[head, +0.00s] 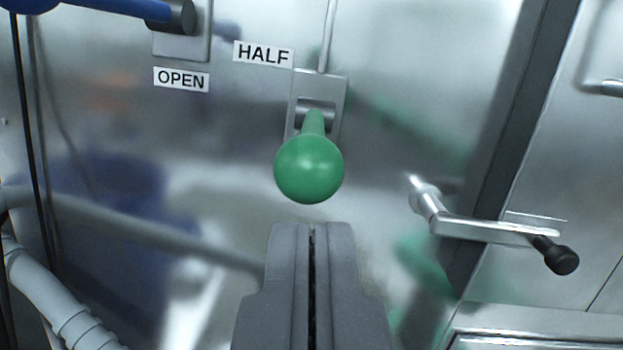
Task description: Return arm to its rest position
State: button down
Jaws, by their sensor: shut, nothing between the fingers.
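My gripper (312,232) points forward at the bottom middle of the head view. Its two grey fingers are pressed together with nothing between them. Just beyond and above the fingertips in the picture is a green ball-ended lever (309,168). Its green handle comes out of a metal bracket under a label reading HALF (263,54). The fingertips look apart from the green ball, with a small gap in the picture. The rest of my arm is out of view.
A blue lever (120,8) is at the top left, above an OPEN label (181,79). A metal crank with a black knob (560,258) juts out at the right. A grey pipe (130,232) and a ribbed hose (70,315) run at the lower left. Shiny metal panels stand behind.

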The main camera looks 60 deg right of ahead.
jog(key=s+d+r+n+y+p, duration=0.2)
jog(key=d+r+y, duration=0.1)
jog(key=d+r, duration=0.35)
jog(key=s+d+r+n+y+p, duration=0.1)
jog(key=s+d+r+n+y, duration=0.15)
jog(key=d+r, duration=0.4)
jog(key=s+d+r+n+t+y+p, duration=0.2)
jog(key=s+y, duration=0.4)
jog(key=y, duration=0.4)
jog(key=shift+s+d+r+n+t+p, duration=0.45)
jog(key=shift+r+n+t, duration=0.4)
jog(key=shift+n+t, duration=0.4)
jog(key=shift+y, duration=0.25)
